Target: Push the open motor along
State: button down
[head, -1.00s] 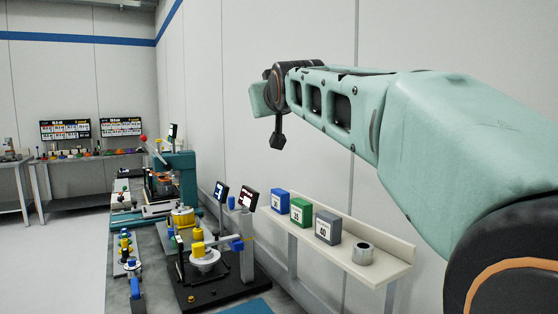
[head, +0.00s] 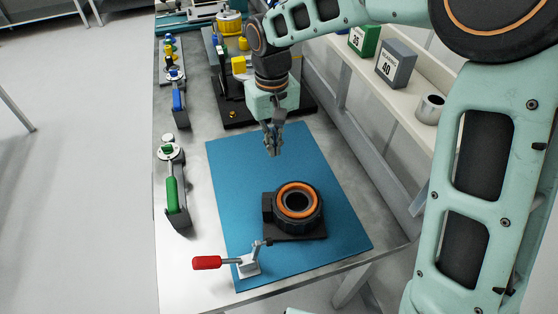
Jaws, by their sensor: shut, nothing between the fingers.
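The open motor (head: 297,203) is a dark round housing with an orange ring and a hollow centre. It sits on a dark base plate (head: 294,235) on the blue mat (head: 232,170). My gripper (head: 273,150) points down over the far part of the mat, beyond the motor in the picture and apart from it. Its fingers are shut and empty. A toggle clamp with a red handle (head: 207,263) stands at the near side of the plate, and its arm reaches to the plate's near left corner.
A green-handled tool (head: 174,185) and a blue-handled one (head: 179,105) lie along the bench's left edge. A black fixture board (head: 240,114) stands behind the mat. A shelf at right holds a green box (head: 364,40), a grey box (head: 395,64) and a metal ring (head: 430,108).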

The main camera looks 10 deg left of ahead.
aim_at(289, 197)
notch_tip(289, 197, down, 10)
jog(key=shift+s+r, duration=0.1)
jog(key=shift+s, duration=0.05)
jog(key=shift+s+d, duration=1.2)
jog(key=shift+s, duration=0.25)
jog(key=shift+s+d, duration=0.1)
jog(key=shift+s+d, duration=0.15)
jog(key=shift+s, duration=0.1)
jog(key=s+d, duration=0.2)
jog(key=s, duration=0.1)
jog(key=shift+s+d, duration=0.2)
jog(key=shift+d, duration=0.2)
jog(key=shift+w+a, duration=0.1)
jog(key=shift+w, duration=0.1)
